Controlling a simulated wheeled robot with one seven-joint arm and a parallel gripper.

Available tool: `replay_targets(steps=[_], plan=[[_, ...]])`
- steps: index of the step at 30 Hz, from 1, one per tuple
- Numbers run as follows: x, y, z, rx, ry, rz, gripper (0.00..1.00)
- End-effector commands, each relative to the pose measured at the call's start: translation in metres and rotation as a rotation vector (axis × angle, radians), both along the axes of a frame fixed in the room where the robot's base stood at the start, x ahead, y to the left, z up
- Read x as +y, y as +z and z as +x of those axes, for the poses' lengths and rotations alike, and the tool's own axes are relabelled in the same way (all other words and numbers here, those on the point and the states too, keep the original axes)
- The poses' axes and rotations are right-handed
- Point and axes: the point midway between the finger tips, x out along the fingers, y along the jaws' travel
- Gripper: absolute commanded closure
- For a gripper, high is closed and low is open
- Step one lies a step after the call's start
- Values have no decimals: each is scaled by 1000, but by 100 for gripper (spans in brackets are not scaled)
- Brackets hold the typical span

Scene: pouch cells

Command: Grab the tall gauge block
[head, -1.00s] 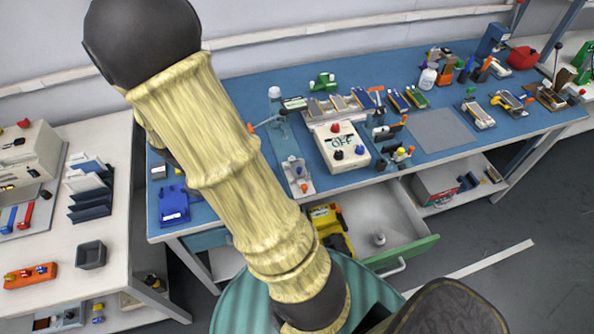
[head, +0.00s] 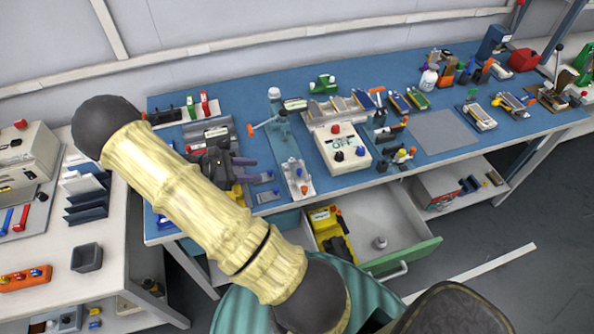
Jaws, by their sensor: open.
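My gripper (head: 256,170) is over the left part of the blue bench, its two dark purplish fingers pointing right and apart, with nothing seen between them. Grey metal block shapes (head: 207,128) lie just behind it. Small grey pieces (head: 267,195) lie on the bench to the right of and in front of the fingers. I cannot tell which of these, if any, is the tall gauge block. My arm and gripper hide part of the bench here.
A clamp with an orange handle (head: 268,124) stands right of my gripper, and a white box marked OFF (head: 343,148) further right. Red and green upright pieces (head: 204,104) stand behind. An open drawer (head: 400,222) juts out below. A grey mat (head: 445,132) lies bare.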

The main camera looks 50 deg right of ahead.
Motion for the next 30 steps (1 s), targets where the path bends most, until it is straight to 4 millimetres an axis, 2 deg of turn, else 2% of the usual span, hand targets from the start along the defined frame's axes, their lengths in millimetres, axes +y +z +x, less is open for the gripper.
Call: replay_targets(steps=[5,21,24,30], plan=[[-14,-5,-9,3,-2,-1,59],[-89,-41,-51,2,-3,1,59],[-97,-45,-55,1,-3,1,59],[-98,-47,-55,-1,-1,1,59]])
